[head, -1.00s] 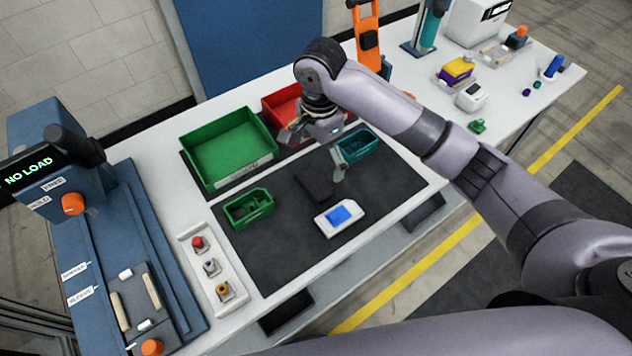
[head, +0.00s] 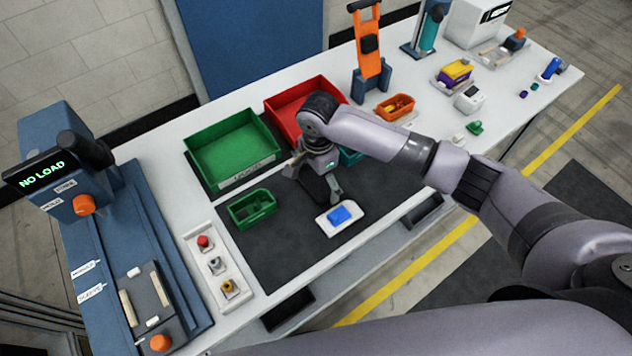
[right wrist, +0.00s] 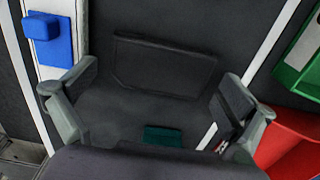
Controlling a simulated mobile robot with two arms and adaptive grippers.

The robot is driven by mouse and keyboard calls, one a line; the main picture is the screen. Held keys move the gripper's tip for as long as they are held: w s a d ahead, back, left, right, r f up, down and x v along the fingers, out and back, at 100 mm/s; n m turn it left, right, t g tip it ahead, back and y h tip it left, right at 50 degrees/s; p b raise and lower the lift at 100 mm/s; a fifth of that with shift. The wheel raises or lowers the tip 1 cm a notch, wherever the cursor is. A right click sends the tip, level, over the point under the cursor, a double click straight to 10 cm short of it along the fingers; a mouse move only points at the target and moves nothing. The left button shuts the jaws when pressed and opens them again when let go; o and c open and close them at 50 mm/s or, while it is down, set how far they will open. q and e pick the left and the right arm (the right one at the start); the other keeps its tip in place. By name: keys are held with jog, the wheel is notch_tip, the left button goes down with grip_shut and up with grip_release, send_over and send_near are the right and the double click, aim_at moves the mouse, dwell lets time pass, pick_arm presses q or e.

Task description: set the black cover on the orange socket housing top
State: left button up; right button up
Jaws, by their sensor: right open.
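The black cover (right wrist: 163,66) lies flat on the dark mat and shows in the right wrist view as a dark rectangular plate. In the head view, my right gripper (head: 315,181) hides most of it. In the right wrist view, my right gripper (right wrist: 158,84) is open, with its fingers spread on either side of the cover. I cannot tell whether they touch it. An orange bin-like part (head: 395,107) stands on the white table at the back. I cannot tell whether it is the socket housing. My left gripper is not in view.
A white tray with a blue block (head: 339,215) lies close to the right gripper. A small green bin (head: 252,208), a large green bin (head: 232,150), a red bin (head: 300,100) and a teal bin (head: 350,156) stand around it. An orange stand (head: 368,60) rises behind.

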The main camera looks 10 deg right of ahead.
jog(key=shift+c, duration=0.6)
jog(key=c, duration=1)
jog(key=shift+o, duration=0.2)
jog(key=shift+r, duration=0.1)
